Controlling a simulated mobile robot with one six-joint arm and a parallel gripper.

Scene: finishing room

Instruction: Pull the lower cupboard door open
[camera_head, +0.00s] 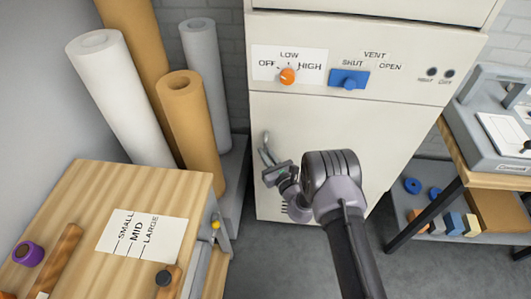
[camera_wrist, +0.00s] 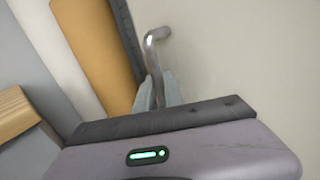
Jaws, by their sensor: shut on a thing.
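The lower cupboard door (camera_head: 330,125) is the cream panel below the control strip, and it looks closed. Its metal bar handle (camera_head: 266,150) stands upright near the door's left edge. My gripper (camera_head: 272,168) is at the handle and shut on it. In the wrist view the bent upper end of the handle (camera_wrist: 154,40) rises from between my fingers (camera_wrist: 160,90) and meets the door (camera_wrist: 240,60). The lower part of the handle is hidden by the gripper.
Above the door are an orange knob (camera_head: 287,76) and a blue vent slider (camera_head: 349,79). Upright rolls (camera_head: 190,110) stand left of the cupboard. A wooden workbench (camera_head: 85,185) is at front left, and a table with a shelf (camera_head: 455,195) at right. Grey floor (camera_head: 265,255) lies clear before the door.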

